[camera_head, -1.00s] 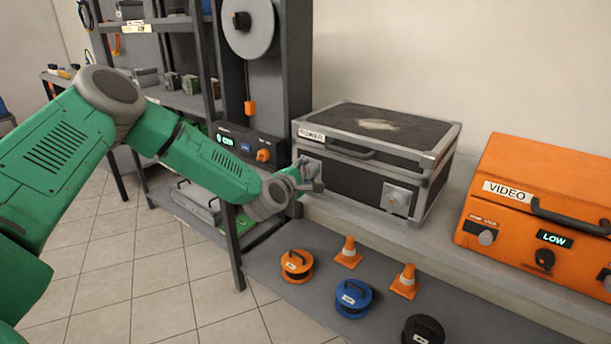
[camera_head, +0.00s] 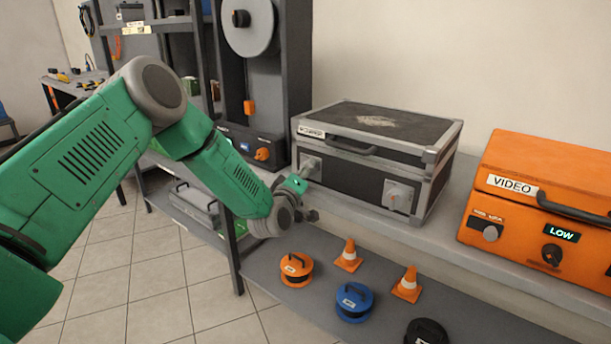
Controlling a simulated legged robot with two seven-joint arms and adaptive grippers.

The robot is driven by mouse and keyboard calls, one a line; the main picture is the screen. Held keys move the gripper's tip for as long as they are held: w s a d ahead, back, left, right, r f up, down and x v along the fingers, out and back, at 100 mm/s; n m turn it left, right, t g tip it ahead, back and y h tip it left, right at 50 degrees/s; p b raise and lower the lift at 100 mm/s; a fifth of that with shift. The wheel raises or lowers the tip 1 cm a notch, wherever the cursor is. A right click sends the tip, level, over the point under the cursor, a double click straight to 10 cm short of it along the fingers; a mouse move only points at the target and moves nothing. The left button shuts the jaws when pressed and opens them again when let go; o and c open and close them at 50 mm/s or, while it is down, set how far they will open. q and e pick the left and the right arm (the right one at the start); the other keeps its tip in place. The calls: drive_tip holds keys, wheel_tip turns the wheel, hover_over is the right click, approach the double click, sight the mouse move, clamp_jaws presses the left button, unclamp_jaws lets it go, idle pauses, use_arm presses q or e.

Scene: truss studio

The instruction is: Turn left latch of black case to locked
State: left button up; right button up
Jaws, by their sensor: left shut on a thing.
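The black case (camera_head: 350,178) with grey metal edges stands shut on the grey shelf, with a white label and a handle on its front. Its left latch (camera_head: 311,165) is partly hidden behind my left gripper (camera_head: 306,184). My left gripper is at the left end of the case front, shut on the left latch; the fingertips are small and partly hidden by the wrist. The right latch (camera_head: 399,196) is a light grey plate with a knob, in plain view. How far the left latch is turned cannot be told. My right gripper is not in view.
An orange VIDEO case (camera_head: 540,200) stands to the right on the same shelf. A dark unit with an orange knob (camera_head: 262,154) is left of the black case. Below are cable reels (camera_head: 353,301) and orange cones (camera_head: 348,256).

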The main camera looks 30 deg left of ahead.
use_arm(q)
drive_tip(key=m, duration=0.2)
drive_tip(key=f+m+t+h+b, duration=0.1)
drive_tip(key=m, duration=0.2)
drive_tip(key=shift+s+m, duration=0.15)
drive_tip(key=shift+m, duration=0.45)
drive_tip(key=o, duration=1.1)
drive_tip(key=shift+o, duration=0.3)
drive_tip(key=shift+r+t, duration=0.1)
drive_tip(key=shift+t, duration=0.2)
drive_tip(key=shift+a, duration=0.1)
drive_tip(key=shift+r, duration=0.1)
drive_tip(key=v, duration=1.1)
drive_tip(key=shift+s+f, duration=0.25)
drive_tip(key=shift+s, duration=0.1)
